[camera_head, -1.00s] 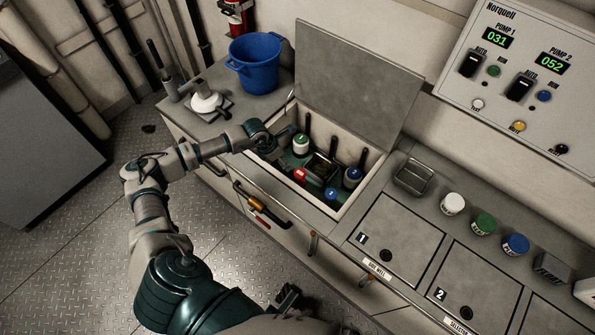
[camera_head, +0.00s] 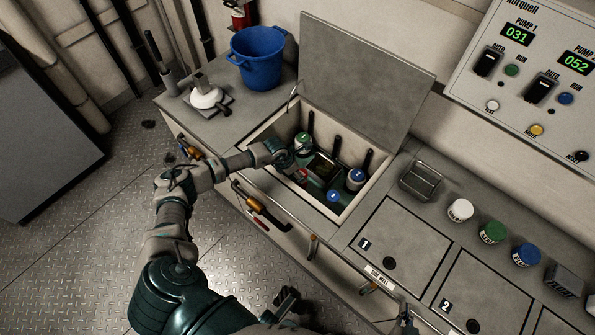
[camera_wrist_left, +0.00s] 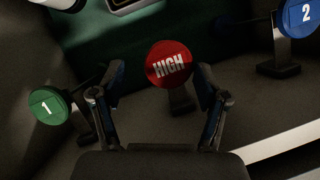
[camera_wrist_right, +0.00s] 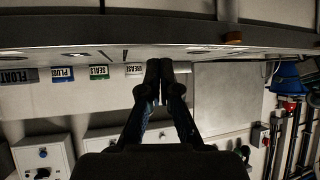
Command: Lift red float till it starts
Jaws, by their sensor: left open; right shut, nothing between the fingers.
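The red float, a round red disc marked HIGH (camera_wrist_left: 168,66) on a dark stem, is in the left wrist view. It sits between the spread fingertips of my left gripper (camera_wrist_left: 160,88), a little beyond them; I cannot tell whether they touch it. In the head view my left gripper (camera_head: 285,160) reaches down into the open well (camera_head: 345,208) and mostly hides the red float. My right gripper (camera_head: 407,318) is at the bottom edge of the head view, away from the well. Its fingers are together and empty in the right wrist view (camera_wrist_right: 165,75).
A green float marked 1 (camera_wrist_left: 46,107) and a blue float marked 2 (camera_wrist_left: 299,17) flank the red one. The raised lid (camera_head: 365,85) stands behind the well. A blue bucket (camera_head: 257,60) is at the back left. The pump panel (camera_head: 530,90) is on the wall.

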